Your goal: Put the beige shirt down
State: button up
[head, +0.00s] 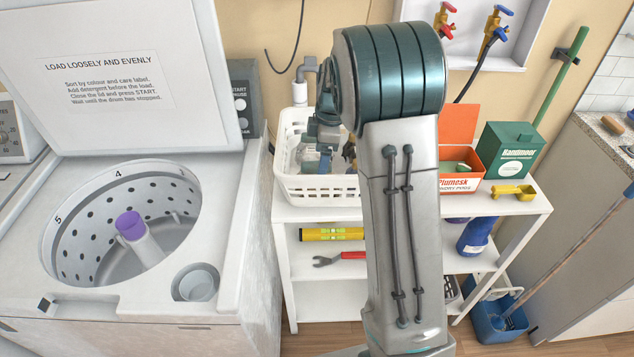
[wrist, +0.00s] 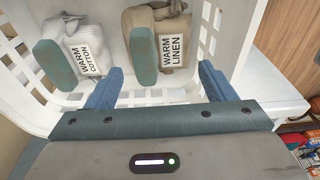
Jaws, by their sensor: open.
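The beige shirt (wrist: 172,30) is a bundled beige cloth with a "WARM LINEN" label, lying in the white basket (wrist: 75,97) in the wrist view. A teal rounded piece (wrist: 143,55) lies against its left side. In the head view my gripper (head: 324,140) is over the white basket (head: 322,190), partly hidden by my arm. The basket's contents are mostly hidden there.
A white bundle (wrist: 82,42) labelled "WARM COTTON" lies left of the beige one, with another teal piece (wrist: 54,65). The basket stands on a white shelf unit (head: 515,205), beside an orange box (head: 460,140) and a green box (head: 508,150). The open washer (head: 120,220) stands left.

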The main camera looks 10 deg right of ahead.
jog(key=shift+w+a+f+p, duration=0.1)
jog(key=shift+a+f+p, duration=0.15)
jog(key=shift+f, duration=0.95)
jog(key=shift+w+a+f+p, duration=0.1)
jog(key=shift+a+f+p, duration=0.15)
jog(key=shift+f, duration=1)
jog(key=shift+w+a+f+p, duration=0.1)
jog(key=shift+a+f+p, duration=0.15)
jog(key=shift+f, duration=0.95)
jog(key=c, duration=0.9)
jog(key=shift+r, duration=0.1)
jog(key=shift+c, duration=0.3)
